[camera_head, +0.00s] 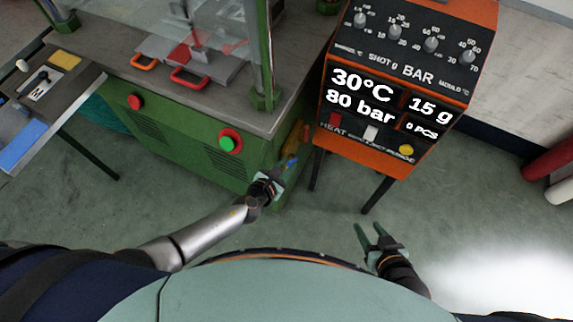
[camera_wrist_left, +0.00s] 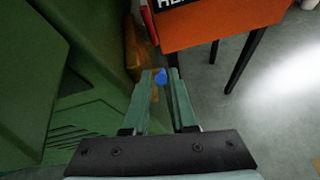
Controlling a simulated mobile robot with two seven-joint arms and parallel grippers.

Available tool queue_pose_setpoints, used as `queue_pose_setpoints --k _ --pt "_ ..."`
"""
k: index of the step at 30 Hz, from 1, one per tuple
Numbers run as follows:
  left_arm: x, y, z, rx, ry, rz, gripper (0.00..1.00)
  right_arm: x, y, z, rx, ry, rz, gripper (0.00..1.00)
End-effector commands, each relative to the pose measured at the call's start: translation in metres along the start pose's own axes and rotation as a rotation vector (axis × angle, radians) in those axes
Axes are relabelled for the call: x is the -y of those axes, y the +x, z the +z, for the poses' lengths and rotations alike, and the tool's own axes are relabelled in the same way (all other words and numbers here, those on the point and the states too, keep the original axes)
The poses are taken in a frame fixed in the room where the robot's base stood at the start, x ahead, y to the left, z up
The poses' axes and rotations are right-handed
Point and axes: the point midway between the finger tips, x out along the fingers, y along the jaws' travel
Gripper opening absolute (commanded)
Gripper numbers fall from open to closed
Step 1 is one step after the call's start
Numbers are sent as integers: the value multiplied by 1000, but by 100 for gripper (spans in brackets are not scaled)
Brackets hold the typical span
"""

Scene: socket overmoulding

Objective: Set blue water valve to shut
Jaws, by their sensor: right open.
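The blue water valve (camera_head: 291,162) is a small blue handle low at the green machine's right end, near a yellowish pipe or fitting. It also shows in the left wrist view (camera_wrist_left: 161,76), in line with the gap between my left fingertips. My left gripper (camera_head: 275,179) is just short of the valve in the head view. Its fingers (camera_wrist_left: 160,82) are apart; I cannot tell whether they touch the handle. The valve's body and its exact angle are too small to tell. My right gripper (camera_head: 367,232) is open and empty, low and to the right over the floor.
The green machine (camera_head: 180,150) with red and green buttons stands left of the valve. The orange control cabinet (camera_head: 375,150) on dark legs stands right of it, reading 30°C and 80 bar. A side table (camera_head: 60,105) is at far left. The floor between my arms is clear.

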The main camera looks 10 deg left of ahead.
Motion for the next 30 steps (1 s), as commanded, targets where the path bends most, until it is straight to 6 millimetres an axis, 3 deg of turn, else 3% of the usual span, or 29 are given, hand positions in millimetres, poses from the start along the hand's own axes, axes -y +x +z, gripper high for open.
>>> queue_pose_setpoints --k 6,16,30 --pt "1 -1 -1 -2 0 -2 48 1 0 -2 -4 1 -2 48" --pt "1 -8 -1 -4 0 -3 48 2 -4 -8 -8 1 -4 48" --pt "1 -100 0 -4 0 -3 48 0 -27 -32 -15 2 5 48"
